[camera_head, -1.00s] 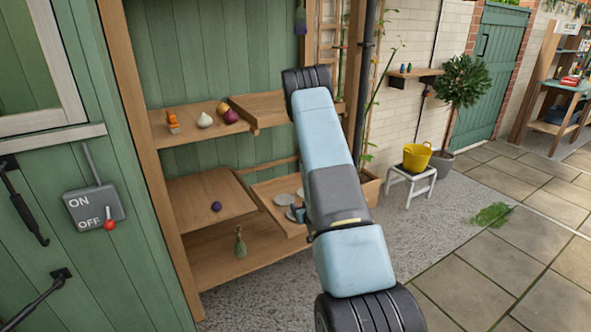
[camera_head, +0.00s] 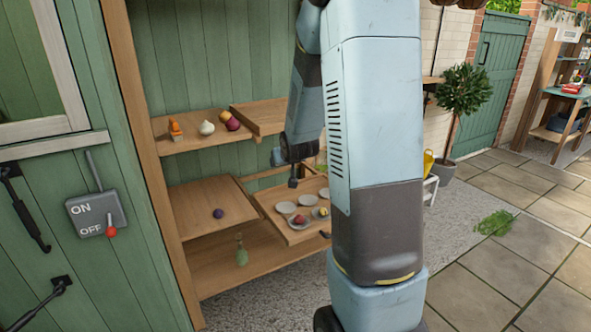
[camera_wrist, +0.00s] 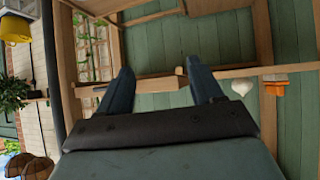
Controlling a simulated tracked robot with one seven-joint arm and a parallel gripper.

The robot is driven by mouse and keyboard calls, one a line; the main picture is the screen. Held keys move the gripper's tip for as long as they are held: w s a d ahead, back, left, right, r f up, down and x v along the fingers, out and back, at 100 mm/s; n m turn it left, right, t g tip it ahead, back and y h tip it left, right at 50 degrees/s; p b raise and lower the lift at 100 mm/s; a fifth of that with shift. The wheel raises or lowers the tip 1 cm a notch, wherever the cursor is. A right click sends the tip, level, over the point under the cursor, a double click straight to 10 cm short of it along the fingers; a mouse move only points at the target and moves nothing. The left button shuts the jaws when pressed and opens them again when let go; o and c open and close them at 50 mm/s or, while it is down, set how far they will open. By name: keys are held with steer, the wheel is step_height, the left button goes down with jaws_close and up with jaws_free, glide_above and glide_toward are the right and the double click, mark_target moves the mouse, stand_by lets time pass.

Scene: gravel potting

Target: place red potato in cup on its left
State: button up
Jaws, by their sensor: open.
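I cannot tell which is the red potato. Several pale round dishes stand in the tray, among them one at its left (camera_head: 286,208); a yellowish thing (camera_head: 321,212) lies at the right. My gripper (camera_head: 293,182) is in front of the shelves, above the tray. In the wrist view my gripper (camera_wrist: 163,84) is open, nothing between its fingers.
A white bulb (camera_head: 206,128) and an orange item (camera_head: 176,131) stand on the upper shelf. A dark purple ball (camera_head: 218,213) lies on the middle left board (camera_head: 195,205). A green bottle-like thing (camera_head: 241,250) stands below. My arm hides the right side.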

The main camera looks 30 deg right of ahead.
steer(key=s+a+r+g+y, duration=0.1)
steer(key=s+a+r, duration=0.3)
steer(key=s+r, duration=0.25)
steer(key=s+a+r+g, duration=0.1)
steer(key=s+a+r, duration=0.2)
steer(key=s+r, duration=0.35)
steer(key=s+a+r+g, duration=0.1)
steer(key=s+a, duration=0.2)
steer(key=s, duration=0.7)
steer(key=s+a+r+n+g+y, duration=0.1)
steer(key=s+a+r, duration=0.1)
steer(key=s, duration=0.8)
steer(key=shift+s+a+n+g, duration=0.3)
steer(key=shift+s+a+g, duration=0.1)
steer(key=shift+a, duration=0.35)
steer(key=shift+c, duration=0.5)
